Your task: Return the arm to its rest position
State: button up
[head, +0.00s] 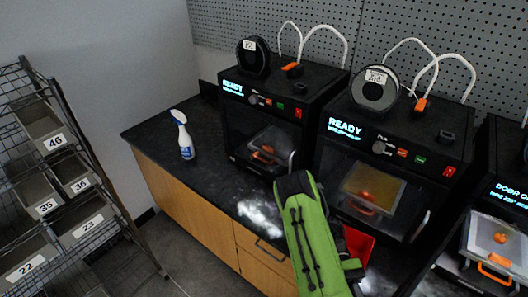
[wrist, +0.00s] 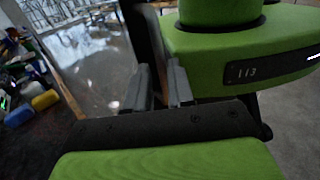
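My green arm (head: 312,235) rises from the bottom of the head view, in front of the printer bench. My gripper's fingertips do not show clearly in the head view. In the wrist view my gripper (wrist: 160,84) shows two grey fingers with a narrow gap between them and nothing held. Just beyond and to the right of the fingers is a green body part of mine (wrist: 285,68) marked 113. Whether they touch cannot be told.
A dark bench (head: 150,130) carries printers with orange prints, including a left (head: 265,105) and a middle one (head: 375,140). A white spray bottle (head: 184,135) stands at its left. A wire rack (head: 75,130) with numbered bins stands left, with grey floor (head: 175,255) between.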

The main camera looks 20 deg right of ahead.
jog(key=w+a+r+n+t+h, duration=0.1)
jog(key=w+a+r+t+h, duration=0.15)
jog(key=r+t, duration=0.3)
jog(key=w+a+r+n+t+h, duration=0.1)
jog(key=w+a+r+t, duration=0.1)
jog(key=w+r+t, duration=0.3)
jog(key=s+a+r+t, duration=0.4)
jog(key=a+r+t, duration=0.4)
jog(key=r+t, duration=0.4)
jog(key=shift+a+r+t, duration=0.35)
jog(key=shift+r, duration=0.35)
